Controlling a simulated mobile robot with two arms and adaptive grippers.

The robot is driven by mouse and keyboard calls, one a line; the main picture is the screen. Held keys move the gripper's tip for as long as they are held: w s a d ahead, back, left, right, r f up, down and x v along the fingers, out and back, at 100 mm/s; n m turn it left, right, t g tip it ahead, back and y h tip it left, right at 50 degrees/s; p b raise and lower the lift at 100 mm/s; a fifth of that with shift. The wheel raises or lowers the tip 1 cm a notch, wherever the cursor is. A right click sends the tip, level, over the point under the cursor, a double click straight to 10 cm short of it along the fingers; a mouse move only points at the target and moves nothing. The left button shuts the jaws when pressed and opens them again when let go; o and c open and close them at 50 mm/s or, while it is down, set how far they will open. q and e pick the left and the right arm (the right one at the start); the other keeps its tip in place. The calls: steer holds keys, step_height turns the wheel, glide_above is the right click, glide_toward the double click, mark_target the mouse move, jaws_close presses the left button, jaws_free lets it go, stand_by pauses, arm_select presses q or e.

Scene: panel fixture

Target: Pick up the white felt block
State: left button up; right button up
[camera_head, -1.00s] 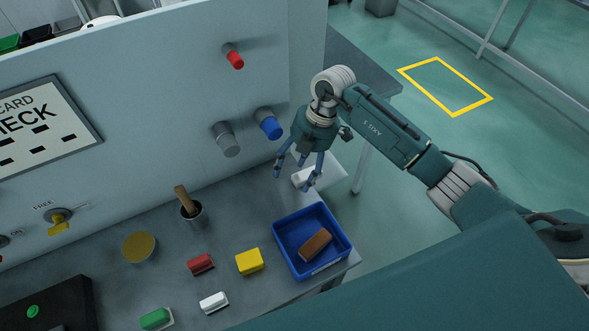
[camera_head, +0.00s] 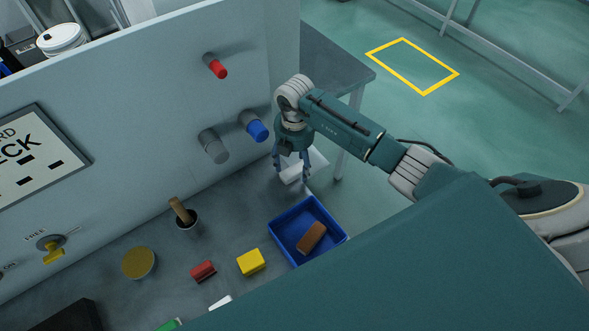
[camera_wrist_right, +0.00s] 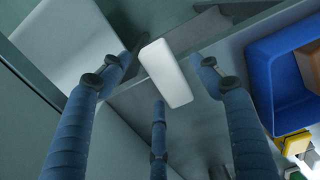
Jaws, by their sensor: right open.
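A plain white block (camera_head: 291,176) lies at the right end of the bench, partly hidden behind the fingers of my right gripper (camera_head: 291,170) in the head view. In the right wrist view the white block (camera_wrist_right: 166,73) shows as a smooth, rounded oblong between the spread fingertips of the right gripper (camera_wrist_right: 160,78). The fingers are open and appear apart from it. A smaller white-topped block (camera_head: 220,302) lies farther forward, partly hidden by my arm. My left gripper is not in view.
A blue bin (camera_head: 276,231) holding a brown block (camera_head: 311,236) stands close by. The upright panel (camera_head: 130,100) with knobs, including a blue one (camera_head: 257,130), stands behind.

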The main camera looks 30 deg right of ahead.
steer(key=c, duration=1.2)
steer(key=shift+r, duration=0.1)
